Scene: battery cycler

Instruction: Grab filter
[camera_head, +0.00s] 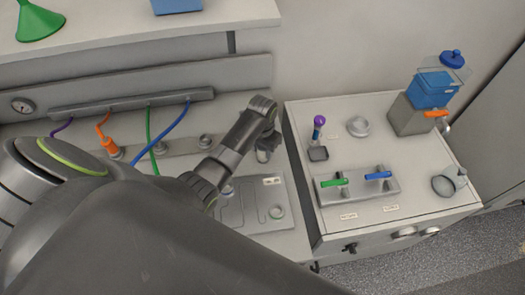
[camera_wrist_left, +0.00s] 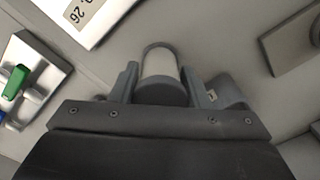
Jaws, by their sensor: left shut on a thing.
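My left gripper (camera_head: 266,152) reaches down over the pale worktop, near the gap before the right-hand cabinet. In the left wrist view its two fingers (camera_wrist_left: 163,88) are shut on a short grey round piece with a pale face, which I take to be the filter (camera_wrist_left: 160,65). The fingers sit on either side of it, and its near end is partly hidden by the gripper. In the head view the held piece is small and mostly covered by the gripper. My right gripper is not in view.
The right-hand cabinet (camera_head: 335,235) carries a green handle (camera_head: 334,183), a blue handle (camera_head: 378,175), a purple-topped piece (camera_head: 319,122) and a blue container (camera_head: 433,90). Coloured hoses run behind my arm. A green funnel (camera_head: 38,22) stands on the upper shelf.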

